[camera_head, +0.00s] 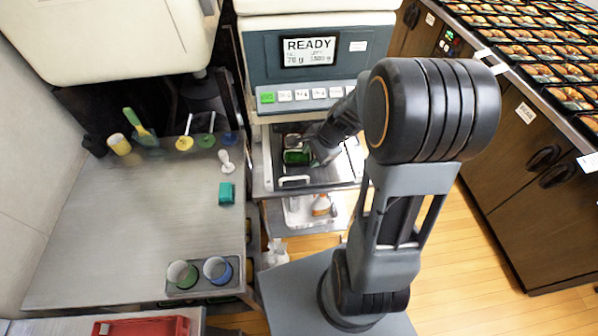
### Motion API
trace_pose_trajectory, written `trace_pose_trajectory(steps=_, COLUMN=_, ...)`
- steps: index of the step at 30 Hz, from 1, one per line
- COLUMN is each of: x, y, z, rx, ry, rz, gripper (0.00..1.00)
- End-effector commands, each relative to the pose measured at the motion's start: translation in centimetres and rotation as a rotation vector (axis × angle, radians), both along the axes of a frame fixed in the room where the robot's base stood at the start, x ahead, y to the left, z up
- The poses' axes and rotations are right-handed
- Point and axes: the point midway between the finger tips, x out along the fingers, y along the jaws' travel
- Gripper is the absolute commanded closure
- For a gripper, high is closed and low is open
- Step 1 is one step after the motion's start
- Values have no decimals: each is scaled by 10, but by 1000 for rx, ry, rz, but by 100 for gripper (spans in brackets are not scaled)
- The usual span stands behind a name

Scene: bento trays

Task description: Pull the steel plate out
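The steel plate (338,176) lies flat on the shelf below the machine with the READY display (309,47). A pale handle (294,180) shows at its front left. A bento tray with green food (297,157) sits on the plate's left part. My gripper (314,158) is over the plate, close to the right side of the bento tray. It is small and partly hidden by my arm, so I cannot tell if its fingers are open or touching anything.
A steel table (120,230) on the left holds two cups (217,269), a teal block (226,193) and several utensils. A lower shelf (300,222) holds a bottle. A counter with many bento trays (535,50) stands at right. The wooden floor (465,240) between is clear.

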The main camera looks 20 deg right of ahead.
Motion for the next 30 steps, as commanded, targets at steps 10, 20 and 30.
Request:
trace_pose_trajectory(steps=10, x=18, y=-19, z=-40, rx=116, ry=102, rz=-321, gripper=61)
trace_pose_trajectory(steps=20, x=31, y=-1, z=-94, rx=119, ry=109, rz=-334, gripper=61)
trace_pose_trajectory(steps=30, x=46, y=18, z=-143, rx=118, ry=105, rz=-332, gripper=61)
